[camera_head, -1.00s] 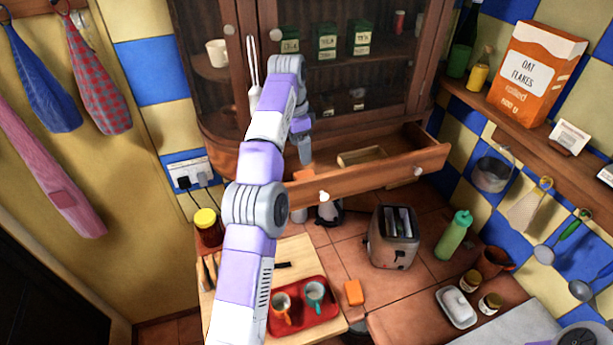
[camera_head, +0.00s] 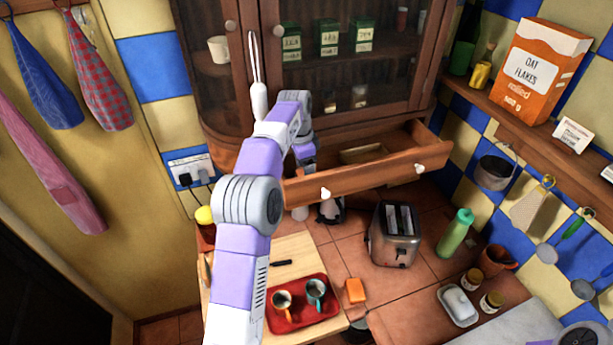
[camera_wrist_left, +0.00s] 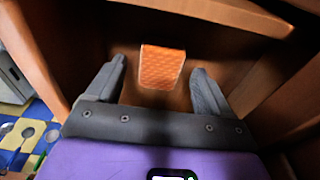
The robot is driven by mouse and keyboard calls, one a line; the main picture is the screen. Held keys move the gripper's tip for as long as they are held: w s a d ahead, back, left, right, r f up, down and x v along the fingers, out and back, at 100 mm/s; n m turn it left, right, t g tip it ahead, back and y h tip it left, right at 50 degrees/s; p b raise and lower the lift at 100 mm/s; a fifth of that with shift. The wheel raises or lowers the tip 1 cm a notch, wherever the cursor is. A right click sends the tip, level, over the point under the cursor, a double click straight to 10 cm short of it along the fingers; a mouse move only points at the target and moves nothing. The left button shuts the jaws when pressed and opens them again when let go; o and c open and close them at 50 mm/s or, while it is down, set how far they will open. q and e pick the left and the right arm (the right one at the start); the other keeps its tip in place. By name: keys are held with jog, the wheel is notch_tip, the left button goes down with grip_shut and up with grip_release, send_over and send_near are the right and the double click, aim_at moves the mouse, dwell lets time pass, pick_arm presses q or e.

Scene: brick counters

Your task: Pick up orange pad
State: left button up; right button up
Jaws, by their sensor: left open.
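An orange pad (camera_wrist_left: 162,66) with a quilted surface lies inside the open wooden drawer (camera_head: 365,180), seen in the left wrist view. My left gripper (camera_wrist_left: 160,72) is open, with one finger on each side of the pad and gaps to both sides. I cannot tell whether the fingertips reach down to the pad's level. In the head view my left gripper (camera_head: 305,160) is at the left end of the drawer, and the pad in there is hidden by the arm and the drawer front.
The drawer's walls and front surround my left gripper closely. The cabinet (camera_head: 350,90) rises behind. A separate orange block (camera_head: 355,290) lies on the tiled counter beside a red tray (camera_head: 300,325) with two mugs. A toaster (camera_head: 395,235) stands below the drawer.

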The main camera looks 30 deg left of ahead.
pick_arm(q)
jog(key=shift+w+f, duration=0.1)
jog(key=shift+f, duration=0.8)
jog(key=shift+c, duration=0.3)
jog(key=c, duration=1.1)
jog(key=shift+r, duration=0.15)
